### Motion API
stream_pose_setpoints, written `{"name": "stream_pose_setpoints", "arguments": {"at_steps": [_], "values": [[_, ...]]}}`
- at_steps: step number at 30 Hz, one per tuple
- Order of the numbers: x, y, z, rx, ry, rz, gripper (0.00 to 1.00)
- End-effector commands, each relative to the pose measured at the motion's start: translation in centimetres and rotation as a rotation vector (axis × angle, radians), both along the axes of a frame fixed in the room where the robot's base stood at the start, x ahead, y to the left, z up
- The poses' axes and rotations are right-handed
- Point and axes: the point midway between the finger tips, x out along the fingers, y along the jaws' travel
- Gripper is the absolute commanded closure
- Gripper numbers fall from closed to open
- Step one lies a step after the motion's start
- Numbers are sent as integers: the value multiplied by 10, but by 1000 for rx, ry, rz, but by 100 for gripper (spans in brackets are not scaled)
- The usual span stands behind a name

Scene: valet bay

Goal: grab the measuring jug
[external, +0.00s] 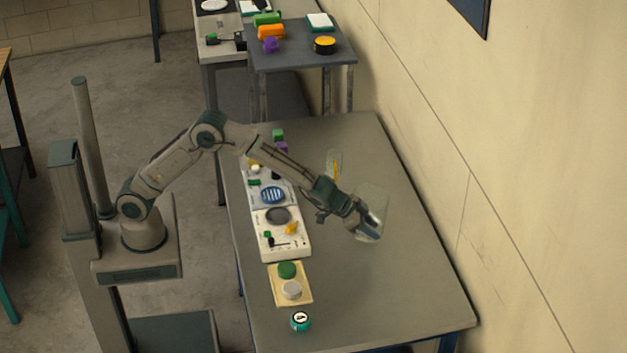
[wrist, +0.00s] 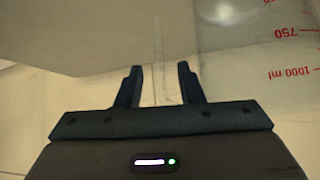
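The measuring jug (external: 374,203) is a clear, see-through vessel on the right part of the grey table in the external view. Its wall with red marks, "750" and "1000 ml", fills the upper right of the wrist view (wrist: 285,50). My gripper (external: 366,228) is at the jug's near lower side in the external view, overlapping it. In the wrist view my gripper's two dark fingers (wrist: 156,85) stand apart. A faint clear vertical edge shows between and beyond them; I cannot tell whether it is part of the jug or whether the fingers touch it.
A clear container with something orange (external: 335,165) stands behind my forearm. White panels with knobs (external: 285,240), a yellow button plate (external: 306,275) and a teal round item (external: 300,321) line the table's left side. The front right tabletop (external: 400,300) is clear; a wall borders the right.

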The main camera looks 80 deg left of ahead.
Motion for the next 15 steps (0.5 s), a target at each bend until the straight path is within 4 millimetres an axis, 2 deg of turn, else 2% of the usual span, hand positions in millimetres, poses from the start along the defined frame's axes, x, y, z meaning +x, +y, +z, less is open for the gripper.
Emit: {"name": "stream_pose_setpoints", "arguments": {"at_steps": [5, 6, 9, 10, 15], "values": [[0, 0, 0, 0, 0, 0, 66], [0, 0, 0, 0, 0, 0, 68], [0, 0, 0, 0, 0, 0, 96], [0, 0, 0, 0, 0, 0, 100], [0, 0, 1, 0, -2, -1, 100]]}}
